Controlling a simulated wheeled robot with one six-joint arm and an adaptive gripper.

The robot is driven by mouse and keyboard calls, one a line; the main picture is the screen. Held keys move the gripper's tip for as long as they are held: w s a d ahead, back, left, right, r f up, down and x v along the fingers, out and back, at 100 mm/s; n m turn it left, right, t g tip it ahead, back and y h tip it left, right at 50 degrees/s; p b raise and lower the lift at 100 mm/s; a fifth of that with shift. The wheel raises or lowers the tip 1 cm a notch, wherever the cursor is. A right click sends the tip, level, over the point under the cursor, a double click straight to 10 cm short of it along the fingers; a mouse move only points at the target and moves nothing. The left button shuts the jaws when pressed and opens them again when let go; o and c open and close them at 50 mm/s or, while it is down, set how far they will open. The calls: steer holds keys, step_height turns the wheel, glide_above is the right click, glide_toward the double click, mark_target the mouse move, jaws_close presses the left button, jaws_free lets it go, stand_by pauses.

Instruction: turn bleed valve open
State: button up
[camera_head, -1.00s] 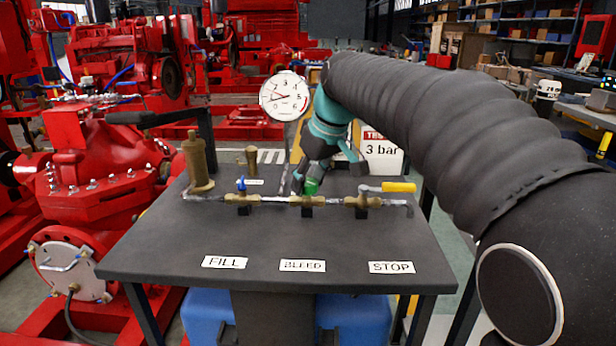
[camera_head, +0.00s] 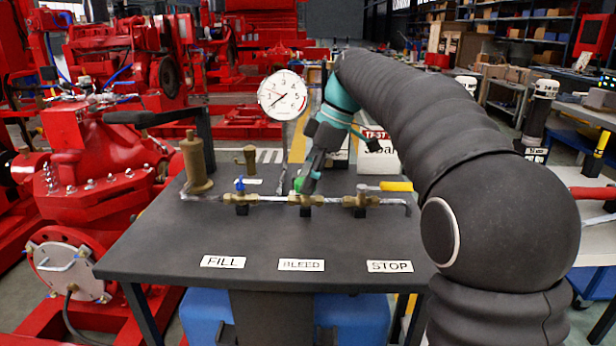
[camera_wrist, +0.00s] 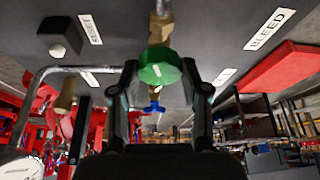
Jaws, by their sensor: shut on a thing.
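The bleed valve has a green handle (camera_head: 299,184) in the middle of the pipe run, behind the BLEED label (camera_head: 301,265). My gripper (camera_head: 306,184) comes down on it from behind and to the right, and one finger covers part of the handle. In the wrist view the green handle (camera_wrist: 160,67) lies between the two dark fingers of my gripper (camera_wrist: 162,78), which is shut on it. The blue-handled fill valve (camera_head: 241,185) stands to the left. The yellow-handled stop valve (camera_head: 397,186) stands to the right, its lever along the pipe.
The valves stand on a dark table (camera_head: 200,240) with clear room in front. A round pressure gauge (camera_head: 282,95) rises behind them. A brass cylinder (camera_head: 196,165) stands at the left.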

steer(key=shift+n+g, duration=0.3)
steer(key=shift+n, duration=0.5)
steer(key=o, duration=1.1)
steer(key=shift+o, duration=0.2)
steer(key=v, duration=0.7)
steer(key=shift+w+r, duration=0.15)
steer(key=shift+r, duration=0.1)
